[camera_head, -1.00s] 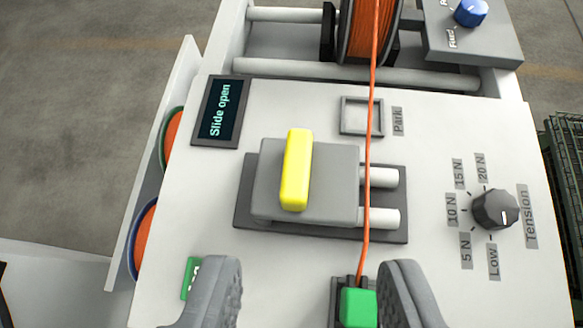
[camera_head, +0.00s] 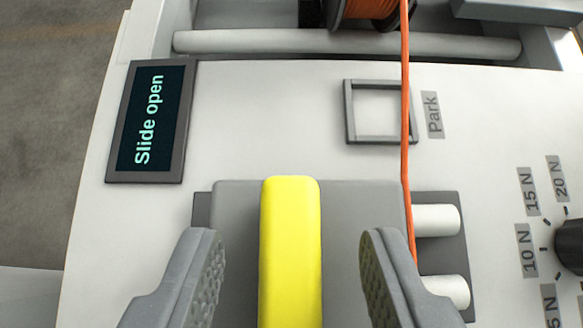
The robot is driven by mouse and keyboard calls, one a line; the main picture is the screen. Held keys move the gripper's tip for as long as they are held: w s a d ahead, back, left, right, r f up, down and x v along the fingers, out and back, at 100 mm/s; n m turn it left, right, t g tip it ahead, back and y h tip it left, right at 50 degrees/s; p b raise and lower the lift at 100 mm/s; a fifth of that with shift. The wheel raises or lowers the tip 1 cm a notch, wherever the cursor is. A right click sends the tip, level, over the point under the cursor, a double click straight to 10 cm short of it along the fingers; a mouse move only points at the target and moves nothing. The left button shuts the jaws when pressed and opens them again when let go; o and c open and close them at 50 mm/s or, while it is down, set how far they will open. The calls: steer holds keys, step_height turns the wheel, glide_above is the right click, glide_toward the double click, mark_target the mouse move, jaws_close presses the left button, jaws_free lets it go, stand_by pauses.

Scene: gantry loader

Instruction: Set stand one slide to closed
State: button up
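The slide is a grey block (camera_head: 235,215) with a yellow bar handle (camera_head: 290,250) standing on it. Two white rods (camera_head: 437,221) show at the block's right side. The display (camera_head: 152,122) at the upper left reads "Slide open". My gripper (camera_head: 292,245) is open, with one finger on each side of the yellow handle. Gaps show between both fingers and the handle, so I see no contact. The lower end of the handle is cut off by the picture edge.
An orange cable (camera_head: 405,130) runs down from a spool (camera_head: 368,8) just right of the block, near my right finger. A square frame (camera_head: 380,112) labelled "Park" sits above the block. A dark tension knob (camera_head: 571,244) is at the right edge.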

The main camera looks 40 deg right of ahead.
steer(key=shift+x, duration=1.3)
jaws_close()
steer(key=shift+s+d+b, duration=0.75)
steer(key=shift+d, duration=0.35)
steer(key=shift+s+d+b, duration=0.75)
steer(key=shift+s+d, duration=0.05)
steer(key=shift+d, duration=0.25)
jaws_free()
steer(key=shift+s+d+r, duration=0.1)
steer(key=shift+d, duration=0.05)
steer(key=shift+s+a+r, duration=0.15)
steer(key=shift+a+r, duration=0.15)
steer(key=v, duration=1.2)
steer(key=shift+s+a+r+b, duration=0.2)
steer(key=shift+s+b, duration=0.15)
steer(key=shift+b, duration=0.1)
